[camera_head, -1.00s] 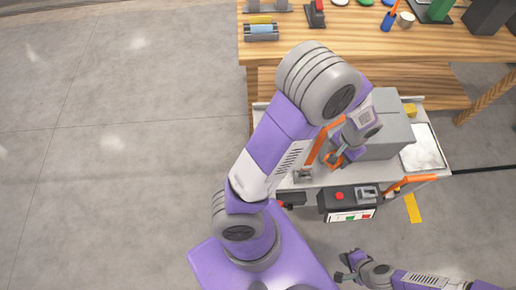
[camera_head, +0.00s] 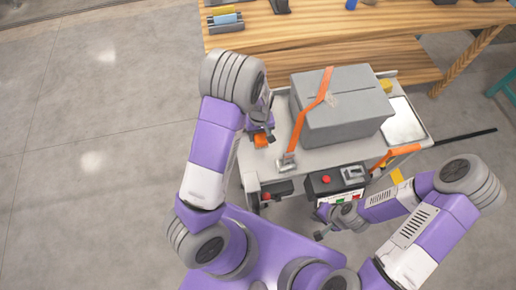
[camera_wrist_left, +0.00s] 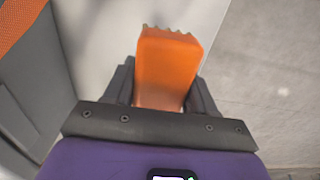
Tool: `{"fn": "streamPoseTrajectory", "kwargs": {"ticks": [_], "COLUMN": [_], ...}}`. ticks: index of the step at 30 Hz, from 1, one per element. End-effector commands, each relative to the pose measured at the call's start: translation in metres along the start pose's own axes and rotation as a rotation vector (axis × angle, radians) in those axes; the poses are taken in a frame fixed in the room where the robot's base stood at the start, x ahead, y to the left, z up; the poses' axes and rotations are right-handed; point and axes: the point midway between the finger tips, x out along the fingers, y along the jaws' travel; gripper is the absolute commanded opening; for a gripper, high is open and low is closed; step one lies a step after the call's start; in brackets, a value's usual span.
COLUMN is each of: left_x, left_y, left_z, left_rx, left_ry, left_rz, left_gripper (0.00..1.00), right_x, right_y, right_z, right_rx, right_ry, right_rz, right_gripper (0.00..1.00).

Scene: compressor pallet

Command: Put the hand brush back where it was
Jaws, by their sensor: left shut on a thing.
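My left gripper (camera_head: 262,131) is at the left edge of the pale cart top (camera_head: 325,157), left of the grey box. It is shut on the orange hand brush (camera_head: 261,140). In the left wrist view the brush (camera_wrist_left: 167,66) stands out between the two dark fingers, with a jagged far end. Pale cart surface and grey floor lie beyond it. My arm hides part of the gripper in the head view. My right gripper (camera_head: 325,225) is low in front of the cart's control panel, and its jaw opening is too small to tell.
The grey box (camera_head: 340,112) with an orange strap (camera_head: 312,112) stands on the cart. A control panel (camera_head: 338,181) with a red button and an orange handle (camera_head: 396,155) are at the cart's front. A wooden workbench (camera_head: 300,35) is behind. The left floor is clear.

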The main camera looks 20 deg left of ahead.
Motion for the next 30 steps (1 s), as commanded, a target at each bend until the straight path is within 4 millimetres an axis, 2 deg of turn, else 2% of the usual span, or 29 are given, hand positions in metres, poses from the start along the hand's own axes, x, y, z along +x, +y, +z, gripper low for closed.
{"fn": "streamPoseTrajectory", "kwargs": {"ticks": [6,11,18,29,30], "left_x": [0.043,0.057,0.088,0.091,0.092], "left_y": [-0.001,0.0,0.0,0.001,0.0], "left_z": [0.001,0.0,0.001,0.001,0.001], "left_rx": [0.002,0.004,0.005,0.006,0.006], "left_ry": [-0.002,-0.001,-0.002,0.0,0.0], "left_rz": [-0.001,0.001,-0.001,0.001,0.001], "left_gripper": [0.22,0.22,0.22,0.22,0.57], "right_x": [0.015,0.019,0.029,0.031,0.031], "right_y": [0.005,0.007,0.011,0.011,0.011], "right_z": [-0.001,-0.001,-0.001,-0.001,-0.001], "right_rx": [-0.001,-0.001,-0.001,-0.001,-0.001], "right_ry": [0.0,0.0,0.0,0.0,0.0], "right_rz": [0.0,0.0,0.0,0.0,0.0], "right_gripper": [0.0,0.0,0.0,0.0,0.0]}}
